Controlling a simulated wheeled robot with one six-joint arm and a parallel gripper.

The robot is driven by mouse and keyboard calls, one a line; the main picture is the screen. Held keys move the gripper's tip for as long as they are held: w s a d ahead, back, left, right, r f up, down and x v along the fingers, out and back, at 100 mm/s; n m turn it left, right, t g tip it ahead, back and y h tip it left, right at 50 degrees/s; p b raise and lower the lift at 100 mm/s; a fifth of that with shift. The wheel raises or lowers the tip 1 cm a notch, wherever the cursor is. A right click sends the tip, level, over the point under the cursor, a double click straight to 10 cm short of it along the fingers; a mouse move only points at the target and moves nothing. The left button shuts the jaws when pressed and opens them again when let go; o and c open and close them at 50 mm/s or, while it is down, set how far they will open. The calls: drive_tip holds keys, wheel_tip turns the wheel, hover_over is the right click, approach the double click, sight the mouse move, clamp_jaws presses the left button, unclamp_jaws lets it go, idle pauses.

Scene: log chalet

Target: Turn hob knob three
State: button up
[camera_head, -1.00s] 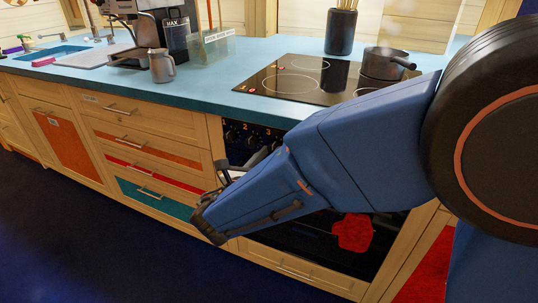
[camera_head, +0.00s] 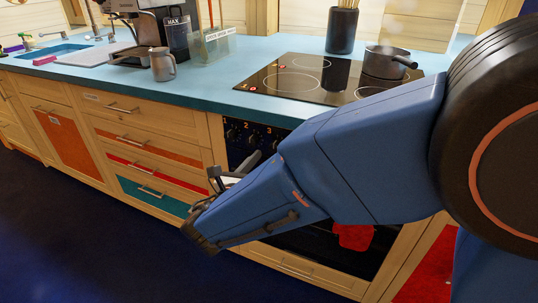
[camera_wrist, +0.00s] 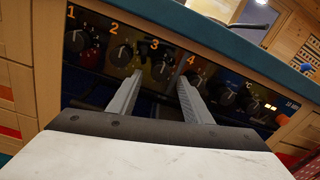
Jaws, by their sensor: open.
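Hob knob three (camera_wrist: 160,70) is a dark round knob under an orange "3" on the black oven panel (camera_wrist: 100,83). In the wrist view it appears between the two fingertips of my gripper (camera_wrist: 159,79). The jaws are open, with a gap on each side of the knob; I cannot tell how far the tips are from the panel. Knob two (camera_wrist: 121,55) is left of the left finger. Knob four (camera_wrist: 193,80) is close to the right fingertip and partly hidden by it. In the head view my gripper (camera_head: 236,178) is in front of the panel, partly hidden by my arm.
Knob one (camera_wrist: 76,40) is at the far left, and the oven knob (camera_wrist: 226,97) is to the right. The blue worktop (camera_head: 220,95) overhangs the panel. A pot (camera_head: 384,62) stands on the black hob (camera_head: 290,80). A red cloth (camera_head: 353,237) hangs on the oven front.

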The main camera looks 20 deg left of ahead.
drive_tip(key=s+a, duration=0.1)
drive_tip(key=s, duration=1.3)
drive_tip(key=shift+s+a, duration=0.2)
drive_tip(key=shift+a, duration=0.15)
